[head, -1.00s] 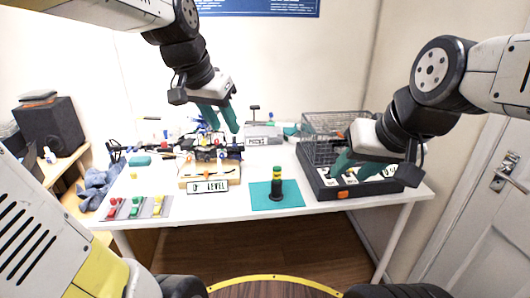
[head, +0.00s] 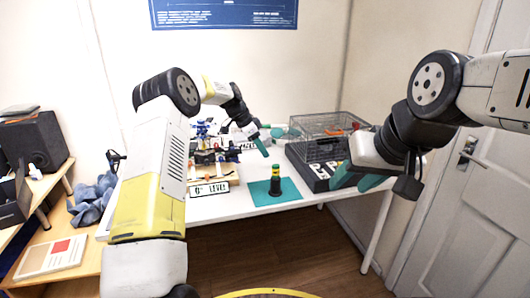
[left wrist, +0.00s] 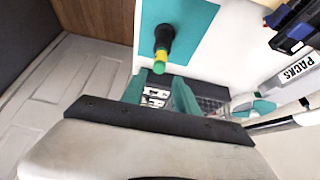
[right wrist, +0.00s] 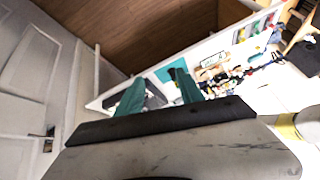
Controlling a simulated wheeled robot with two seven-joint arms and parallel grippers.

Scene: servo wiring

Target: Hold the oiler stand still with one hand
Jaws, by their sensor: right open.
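The oiler stand (head: 276,183) is a dark upright post with green and yellow bands, standing on a teal mat (head: 290,190) near the table's front edge. My left gripper (head: 266,140) is open and empty, above and behind the stand and apart from it. In the left wrist view the stand (left wrist: 162,43) lies just beyond the fingertips of my left gripper (left wrist: 160,82), touching neither. My right gripper (head: 358,178) is open and empty, to the right of the stand, in front of the black tray. The right wrist view shows its spread fingers (right wrist: 158,85).
A wire basket (head: 322,128) and a black tray (head: 308,172) stand at the table's right. A board with a level label (head: 208,188) and cluttered parts lie left of the mat. The white table (head: 238,206) is clear around the mat's left side.

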